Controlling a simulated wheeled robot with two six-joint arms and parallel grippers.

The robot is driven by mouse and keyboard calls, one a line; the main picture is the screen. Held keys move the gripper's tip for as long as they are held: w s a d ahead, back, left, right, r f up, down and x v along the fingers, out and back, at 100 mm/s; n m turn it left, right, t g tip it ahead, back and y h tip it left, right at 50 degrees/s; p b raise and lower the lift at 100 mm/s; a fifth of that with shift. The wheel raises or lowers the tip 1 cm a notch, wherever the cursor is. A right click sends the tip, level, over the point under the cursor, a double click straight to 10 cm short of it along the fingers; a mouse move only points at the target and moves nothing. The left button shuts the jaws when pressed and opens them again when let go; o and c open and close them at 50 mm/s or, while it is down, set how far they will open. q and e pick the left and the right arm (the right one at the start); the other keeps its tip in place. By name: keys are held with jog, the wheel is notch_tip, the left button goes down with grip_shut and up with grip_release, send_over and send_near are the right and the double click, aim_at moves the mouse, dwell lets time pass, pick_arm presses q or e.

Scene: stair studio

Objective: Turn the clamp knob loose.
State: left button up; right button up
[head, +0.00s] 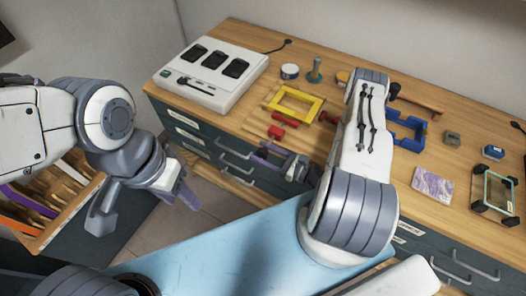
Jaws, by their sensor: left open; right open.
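A yellow clamp frame (294,103) lies on the wooden workbench. A red bar (284,120) and a red knob-like piece (275,132) are at its near side, towards the bench's front edge. A blue clamp-like frame (407,130) lies to the right of my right forearm, partly hidden by it. My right gripper (272,157) is in front of the bench edge, just below the red piece and apart from it; it is open and empty. My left gripper (146,208) is open and empty, well to the left, away from the bench top.
A white case (212,77) with black pads stands at the back left. A purple patterned sheet (432,186) and a dark-cornered frame (494,193) lie at the right. Drawers with handles (236,153) face me below the bench edge. A wooden rack (60,205) stands at the left.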

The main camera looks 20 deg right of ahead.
jog(key=shift+w+a, duration=0.1)
grip_shut()
